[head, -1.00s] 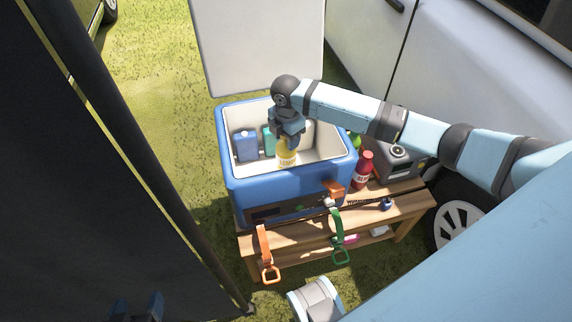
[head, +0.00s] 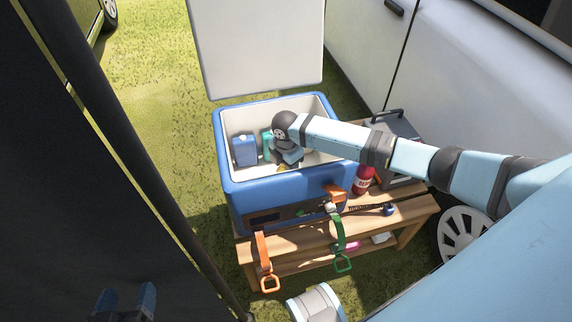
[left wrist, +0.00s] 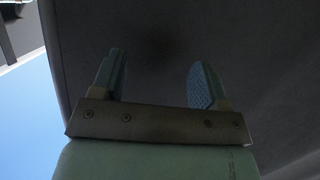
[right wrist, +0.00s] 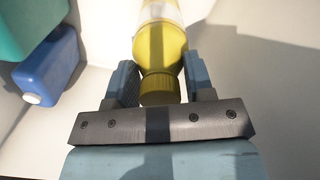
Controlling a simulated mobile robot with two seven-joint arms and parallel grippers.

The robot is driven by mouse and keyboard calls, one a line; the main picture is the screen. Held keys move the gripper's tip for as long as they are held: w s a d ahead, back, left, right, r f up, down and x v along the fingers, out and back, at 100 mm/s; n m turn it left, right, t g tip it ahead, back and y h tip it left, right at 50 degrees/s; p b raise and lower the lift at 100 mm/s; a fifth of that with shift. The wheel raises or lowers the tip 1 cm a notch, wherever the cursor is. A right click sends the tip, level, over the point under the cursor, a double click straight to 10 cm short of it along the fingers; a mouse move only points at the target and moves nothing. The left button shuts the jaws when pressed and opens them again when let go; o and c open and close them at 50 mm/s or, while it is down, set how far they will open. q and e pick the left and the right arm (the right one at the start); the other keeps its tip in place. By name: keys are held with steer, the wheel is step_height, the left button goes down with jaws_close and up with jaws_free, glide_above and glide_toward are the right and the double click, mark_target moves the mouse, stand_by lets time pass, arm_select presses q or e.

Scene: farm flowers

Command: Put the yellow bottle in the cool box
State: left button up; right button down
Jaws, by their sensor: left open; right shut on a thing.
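The blue cool box (head: 265,198) stands open on a wooden bench, its white lid raised behind it. My right gripper (head: 288,160) is down inside the box. In the right wrist view my right gripper (right wrist: 162,85) is shut on the yellow bottle (right wrist: 162,45) by its neck and cap. In the head view only a small bit of the yellow bottle (head: 282,168) shows, the rest hidden by the front wall and my gripper. I cannot tell whether its base touches the box floor. My left gripper (left wrist: 158,80) is open and empty, by the dark panel at the lower left of the head view (head: 125,300).
Inside the box are a blue container (head: 244,150) and a teal one (head: 267,146). A red bottle (head: 364,179) and a grey device (head: 398,150) stand right of the box. Orange (head: 262,250) and green (head: 340,235) straps hang from the bench (head: 405,212). A white vehicle (head: 440,90) stands behind.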

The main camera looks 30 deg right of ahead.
arm_select(q)
steer(key=shift+s+f, duration=0.1)
steer(key=shift+f, duration=0.1)
steer(key=shift+s+f, duration=0.15)
steer(key=shift+f, duration=0.2)
arm_select(e)
steer(key=shift+c, duration=2.4)
jaws_free()
